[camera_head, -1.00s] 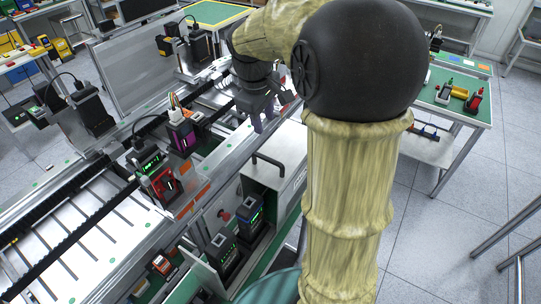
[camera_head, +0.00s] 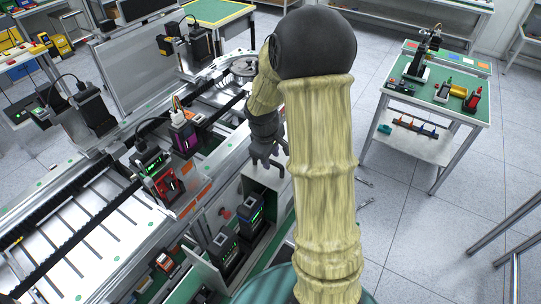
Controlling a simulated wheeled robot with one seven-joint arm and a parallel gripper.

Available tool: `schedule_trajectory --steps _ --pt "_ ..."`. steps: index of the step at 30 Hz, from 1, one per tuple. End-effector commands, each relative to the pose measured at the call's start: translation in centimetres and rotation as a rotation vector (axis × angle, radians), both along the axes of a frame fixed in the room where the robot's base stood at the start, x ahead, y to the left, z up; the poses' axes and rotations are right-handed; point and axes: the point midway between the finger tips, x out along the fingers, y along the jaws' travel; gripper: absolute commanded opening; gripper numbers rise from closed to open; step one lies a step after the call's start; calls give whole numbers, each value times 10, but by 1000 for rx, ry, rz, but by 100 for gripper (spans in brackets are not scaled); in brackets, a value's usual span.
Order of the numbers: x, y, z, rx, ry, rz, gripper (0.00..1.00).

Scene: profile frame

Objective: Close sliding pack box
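The sliding pack box is a pale grey cabinet-like unit under the workbench, with its top panel (camera_head: 258,181) partly visible. Its front is open, and two dark battery-like packs with green lights stand inside: one (camera_head: 252,212) further back and one (camera_head: 224,244) nearer. My gripper (camera_head: 268,166) is dark grey and points down at the box's top, where its black handle is. The handle is mostly hidden or merges with the dark fingers. I cannot tell whether the fingers touch it or how far apart they are. My arm hides the box's right side.
The conveyor bench (camera_head: 100,225) runs along the left, with a red device (camera_head: 166,184) and a purple device (camera_head: 184,139) on its edge near the box. A green-topped table (camera_head: 440,95) with tools stands at the right.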

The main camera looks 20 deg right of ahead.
Motion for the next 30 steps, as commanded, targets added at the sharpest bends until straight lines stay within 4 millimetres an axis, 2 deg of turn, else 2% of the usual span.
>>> schedule_trajectory --steps 3,11,15,17,30 --pt "0 -1 -6 0 0 2 36" --pt "1 -1 -7 0 0 1 36" --pt "1 -1 -7 0 0 1 9" --pt "1 -1 -7 0 0 1 0" --pt "2 0 -7 0 -2 -6 0"
